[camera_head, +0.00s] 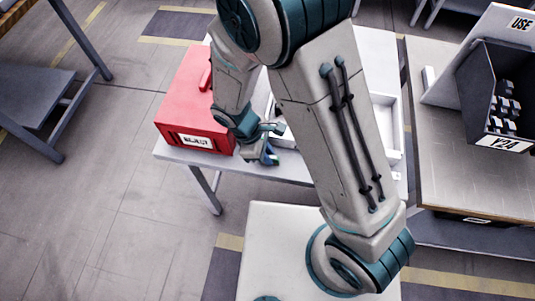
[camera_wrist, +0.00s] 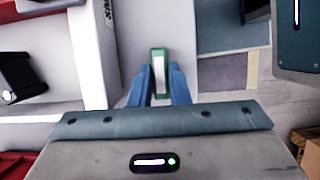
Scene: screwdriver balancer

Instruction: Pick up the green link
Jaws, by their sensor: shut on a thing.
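The green link (camera_wrist: 159,54) is a small piece with a green rim and a pale middle, seen in the wrist view. It sits between the two blue fingertips of my gripper (camera_wrist: 159,87), which are shut on it. In the head view my gripper (camera_head: 267,157) is near the front edge of the white table, just right of the red box. The link is too small there to make out clearly. I cannot tell how high the link is above the table.
A red box labelled REJECT (camera_head: 190,105) stands on the left of the white table (camera_head: 185,156). White trays (camera_head: 386,120) lie behind my arm. At right, a wooden-topped bench (camera_head: 480,185) holds a dark bin (camera_head: 497,100) of small parts. Open floor lies at left.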

